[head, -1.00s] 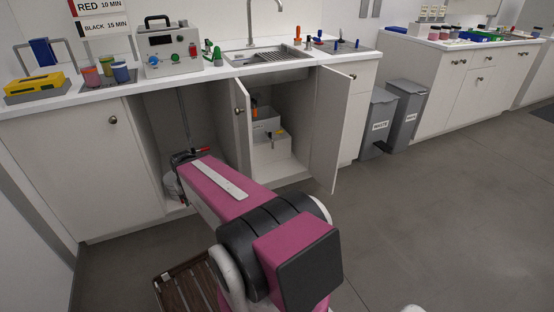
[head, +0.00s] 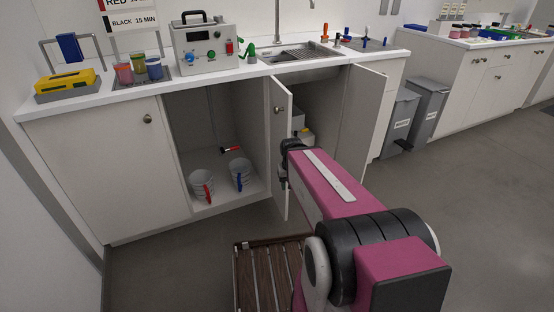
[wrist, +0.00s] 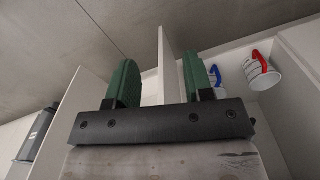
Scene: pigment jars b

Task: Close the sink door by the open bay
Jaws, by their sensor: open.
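The sink door by the open bay (head: 279,140) is a pale grey panel with a round knob. It stands open, sticking out from the cabinet front and seen nearly edge-on in the head view. My gripper (head: 287,150) is at its right side near mid-height, its fingertips hard to make out. In the wrist view my gripper (wrist: 160,82) is open, with two green fingers apart. A pale upright panel (wrist: 166,62), seemingly this door, shows edge-on in the gap between them. I cannot tell whether either finger touches it.
The other sink door (head: 358,120) stands wide open on the right. The open bay (head: 205,120) holds two white buckets (head: 240,175) with red and blue handles. A slatted wooden stand (head: 262,275) is on the floor below my arm. Grey bins (head: 425,110) stand farther right.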

